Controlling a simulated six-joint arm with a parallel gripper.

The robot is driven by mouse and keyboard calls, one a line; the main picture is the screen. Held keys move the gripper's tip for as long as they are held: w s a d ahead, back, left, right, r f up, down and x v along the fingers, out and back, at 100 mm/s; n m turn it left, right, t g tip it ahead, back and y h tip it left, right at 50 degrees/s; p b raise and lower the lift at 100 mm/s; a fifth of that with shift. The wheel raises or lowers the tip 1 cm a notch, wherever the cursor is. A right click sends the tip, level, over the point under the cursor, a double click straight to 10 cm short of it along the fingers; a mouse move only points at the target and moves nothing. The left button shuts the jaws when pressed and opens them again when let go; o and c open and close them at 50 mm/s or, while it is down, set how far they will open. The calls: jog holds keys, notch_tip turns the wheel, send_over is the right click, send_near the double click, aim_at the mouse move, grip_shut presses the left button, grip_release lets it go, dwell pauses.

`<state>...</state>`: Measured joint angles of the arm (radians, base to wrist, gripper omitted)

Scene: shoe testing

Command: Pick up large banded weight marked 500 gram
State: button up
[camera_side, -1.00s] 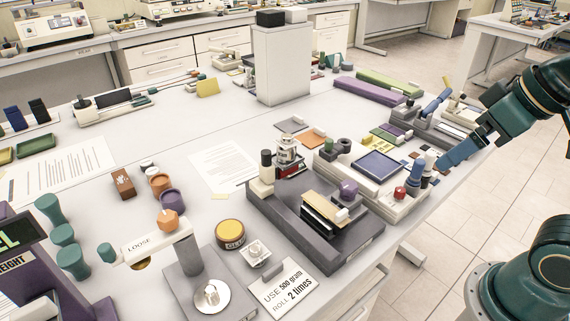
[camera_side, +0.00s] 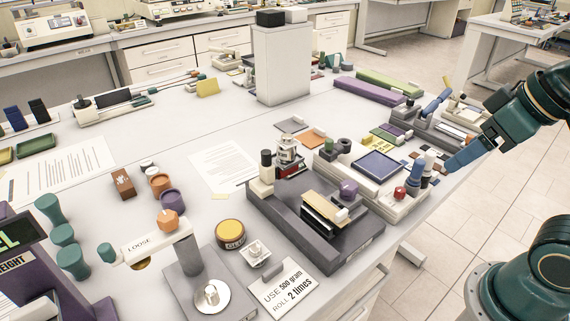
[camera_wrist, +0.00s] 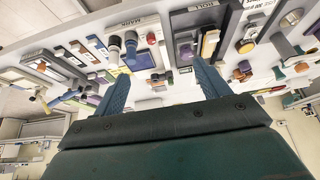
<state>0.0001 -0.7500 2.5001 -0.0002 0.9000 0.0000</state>
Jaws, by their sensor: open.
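The large banded weight marked 500 gram cannot be told for certain; no such mark is legible on any weight. A silvery cylinder with a red band (camera_side: 287,152) stands at the back of the dark roller stand. Short orange (camera_side: 160,184) and purple (camera_side: 172,200) cylinders stand left of the stand. A card (camera_side: 286,287) at the front reads "USE 500 gram, ROLL 2 times". My gripper (camera_side: 450,166) is at the right table edge, near a blue-and-white pair of upright cylinders (camera_side: 416,174). In the wrist view my gripper (camera_wrist: 158,70) has its fingers apart with nothing between them.
The dark roller stand (camera_side: 356,252) and a pale tray with a blue pad (camera_side: 378,166) crowd the right side. A tall white box (camera_side: 282,65) stands at the back. Green dumbbell-like shapes (camera_side: 48,208) are at left.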

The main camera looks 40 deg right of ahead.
jog(key=shift+c, duration=0.9)
jog(key=shift+w+r, duration=0.1)
jog(key=w+a+r+m+g, duration=0.1)
jog(key=w+a+r+m, duration=0.15)
jog(key=w, duration=0.25)
jog(key=w+a+r+m+g+y, duration=0.1)
jog(key=w+r+m, duration=0.2)
jog(key=w, duration=0.2)
jog(key=w+a+r+m+g, duration=0.1)
jog(key=w+a+r+m, duration=0.1)
jog(key=w+m, duration=0.15)
jog(key=w+a+f+m+g, duration=0.1)
jog(key=w+a+m, duration=0.2)
jog(key=w, duration=0.5)
jog(key=w+a+f+m+g+h, duration=0.1)
jog(key=w+a+f+m+g, duration=0.1)
jog(key=w+m, duration=0.4)
jog(key=w+a, duration=0.1)
jog(key=w, duration=0.2)
jog(key=shift+w+a+f, duration=0.15)
jog(key=shift+f, duration=0.15)
jog(key=shift+f, duration=0.2)
